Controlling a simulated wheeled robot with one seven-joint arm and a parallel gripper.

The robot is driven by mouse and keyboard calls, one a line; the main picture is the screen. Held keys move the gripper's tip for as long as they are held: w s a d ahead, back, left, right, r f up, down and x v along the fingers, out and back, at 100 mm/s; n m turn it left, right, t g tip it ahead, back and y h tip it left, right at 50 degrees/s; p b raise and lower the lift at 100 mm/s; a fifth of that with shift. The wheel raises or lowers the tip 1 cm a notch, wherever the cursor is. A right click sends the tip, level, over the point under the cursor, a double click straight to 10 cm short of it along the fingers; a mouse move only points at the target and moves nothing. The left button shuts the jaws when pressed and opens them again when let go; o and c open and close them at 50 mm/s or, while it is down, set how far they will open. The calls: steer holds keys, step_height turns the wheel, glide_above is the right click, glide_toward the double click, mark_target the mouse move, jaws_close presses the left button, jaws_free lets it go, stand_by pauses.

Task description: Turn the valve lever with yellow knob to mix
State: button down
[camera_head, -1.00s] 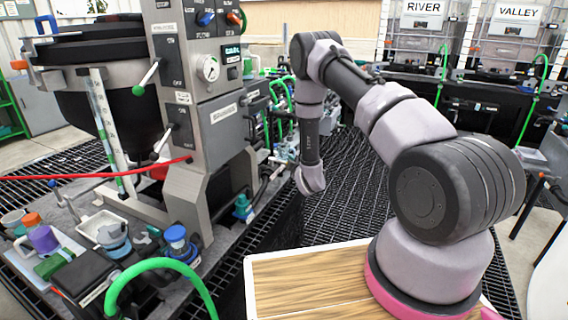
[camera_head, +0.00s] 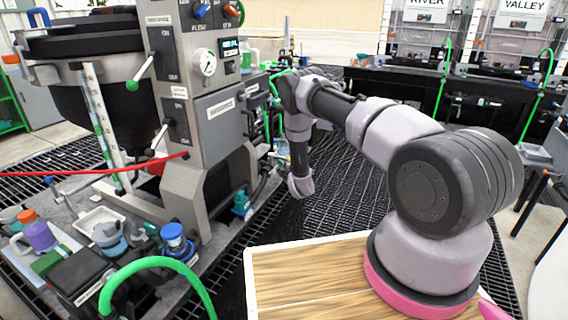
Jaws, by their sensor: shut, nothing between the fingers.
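I cannot make out a lever with a yellow knob in this view. The grey manifold column (camera_head: 190,105) stands left of centre. A lever with a green knob (camera_head: 133,85) sticks out from its left side, and a second pale lever (camera_head: 157,140) sits lower, near a red hose. A blue knob (camera_head: 201,10) and an orange-red knob (camera_head: 231,8) are at its top. My arm reaches from the right, and its wrist hangs down over the black grating, right of the column and apart from it. My gripper's fingers do not show.
A dark round tank (camera_head: 90,80) stands left of the column. A red hose (camera_head: 90,172) crosses at its left. Bottles and a white tray (camera_head: 98,219) crowd the lower-left bench. A green hose (camera_head: 160,265) arches in front.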

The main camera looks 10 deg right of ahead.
steer(key=shift+w+d+f, duration=0.25)
steer(key=shift+w+d, duration=0.55)
steer(key=shift+w, duration=0.25)
steer(key=shift+d, duration=0.1)
